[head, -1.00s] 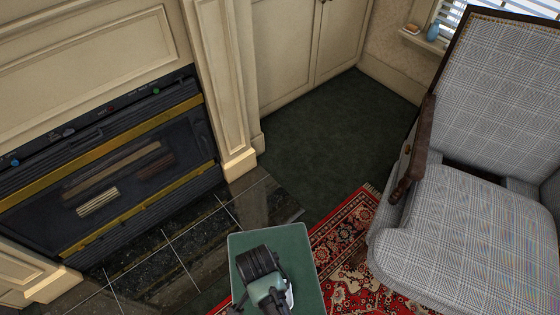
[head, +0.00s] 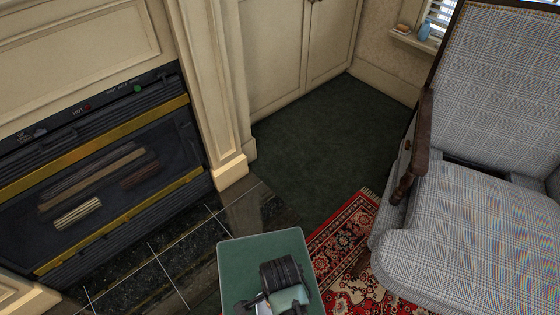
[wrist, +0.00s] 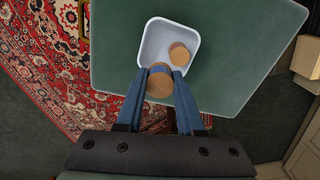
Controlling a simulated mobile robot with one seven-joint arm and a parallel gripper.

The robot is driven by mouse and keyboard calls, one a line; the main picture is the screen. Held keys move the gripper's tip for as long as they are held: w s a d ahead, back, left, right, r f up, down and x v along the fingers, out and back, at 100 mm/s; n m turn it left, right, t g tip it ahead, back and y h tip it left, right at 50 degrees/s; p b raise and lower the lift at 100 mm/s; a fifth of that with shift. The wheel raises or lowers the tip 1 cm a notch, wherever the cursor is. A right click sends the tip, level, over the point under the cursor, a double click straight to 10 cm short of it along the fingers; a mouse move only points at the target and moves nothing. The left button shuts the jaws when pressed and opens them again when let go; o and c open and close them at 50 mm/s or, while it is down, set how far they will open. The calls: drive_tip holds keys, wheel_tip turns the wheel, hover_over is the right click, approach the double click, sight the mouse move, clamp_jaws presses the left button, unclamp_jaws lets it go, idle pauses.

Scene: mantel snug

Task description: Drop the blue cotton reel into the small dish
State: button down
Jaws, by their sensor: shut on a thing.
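My gripper (wrist: 160,74) is shut on the blue cotton reel (wrist: 159,84), which shows a tan wooden end and a strip of blue between the fingertips in the wrist view. The small dish (wrist: 146,49) is white, square with rounded corners, and lies just beyond the fingertips. The held reel overlaps the dish's near rim in the picture; its height above it I cannot tell. Another tan round-ended reel (wrist: 180,54) is inside the dish, at its right. In the head view my wrist hides the reel and the fingertips.
The dish rests on a green-topped table (head: 242,257). A checked armchair (head: 470,220) stands to the right and a fireplace (head: 100,180) to the left. A red patterned rug (head: 345,240) and dark green carpet (head: 320,150) lie beyond the table.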

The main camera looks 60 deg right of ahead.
drive_tip(key=shift+f, duration=0.45)
drive_tip(key=shift+c, duration=2.2)
unclamp_jaws()
drive_tip(key=shift+r, duration=0.1)
wheel_tip(320, 180, up, 13)
drive_tip(key=p, duration=0.4)
